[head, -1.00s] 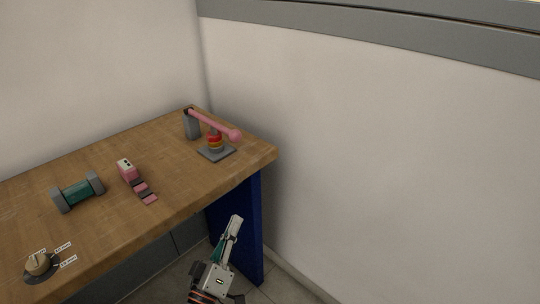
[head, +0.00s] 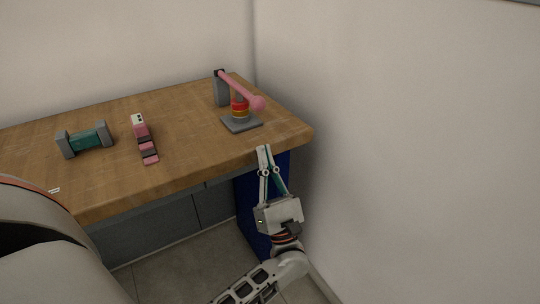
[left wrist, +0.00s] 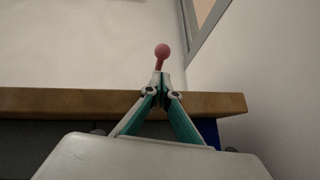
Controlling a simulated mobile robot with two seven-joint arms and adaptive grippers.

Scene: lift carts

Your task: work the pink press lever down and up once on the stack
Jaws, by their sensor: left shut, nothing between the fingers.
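The pink press lever (head: 242,91) runs from a grey post (head: 221,89) down to the right and ends in a round pink knob. My left gripper (head: 264,149) is shut and empty, in front of the table's front edge and below the knob. In the left wrist view the gripper's tips (left wrist: 160,76) meet, and the lever's knob (left wrist: 162,50) shows just above them, apart or touching I cannot tell. My right gripper is not in view.
The wooden table (head: 190,152) also bears a green and grey dumbbell-shaped thing (head: 86,140) and a pink block piece (head: 145,141) at the left. A wall (head: 420,130) rises close to the table's right end. The front right tabletop is bare.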

